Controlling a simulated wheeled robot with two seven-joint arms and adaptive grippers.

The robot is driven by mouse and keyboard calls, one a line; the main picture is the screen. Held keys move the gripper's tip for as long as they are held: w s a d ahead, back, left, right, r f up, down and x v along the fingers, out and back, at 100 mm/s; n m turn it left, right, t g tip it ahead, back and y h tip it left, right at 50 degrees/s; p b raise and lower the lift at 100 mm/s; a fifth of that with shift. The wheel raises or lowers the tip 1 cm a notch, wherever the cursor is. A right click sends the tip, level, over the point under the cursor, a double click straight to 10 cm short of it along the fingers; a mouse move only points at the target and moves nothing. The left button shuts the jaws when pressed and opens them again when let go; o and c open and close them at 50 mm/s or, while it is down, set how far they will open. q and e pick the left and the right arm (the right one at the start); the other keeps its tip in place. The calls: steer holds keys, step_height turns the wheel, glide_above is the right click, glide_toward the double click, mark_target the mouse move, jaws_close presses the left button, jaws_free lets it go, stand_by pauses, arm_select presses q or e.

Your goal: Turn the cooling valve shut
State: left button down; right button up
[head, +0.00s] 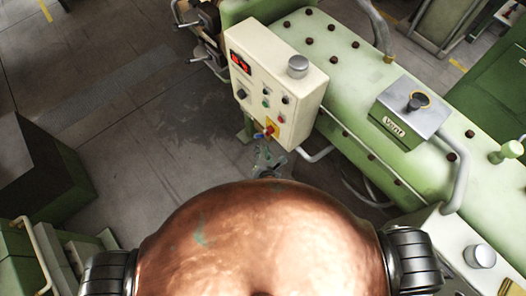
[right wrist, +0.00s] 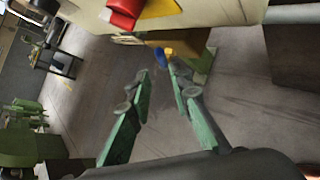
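A small blue handle (head: 258,136), which looks like the cooling valve's, shows at the lower edge of the cream control box (head: 270,70). In the right wrist view the blue handle (right wrist: 163,58) sits by a brass-brown part (right wrist: 183,40) under the box. My right gripper (head: 268,156) is just below the box in the head view. Its green fingers (right wrist: 157,72) are apart, with nothing between them. The blue handle appears just beyond the fingertips; I cannot tell whether they touch it. My left gripper is not in view.
A red and yellow switch (right wrist: 125,12) is on the box close to the valve. The green extruder (head: 350,75) runs to the right, with a vent unit (head: 408,108) on top. A pipe (head: 316,155) runs beside the box. Open floor (head: 150,150) lies to the left.

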steer(key=shift+v, duration=0.95)
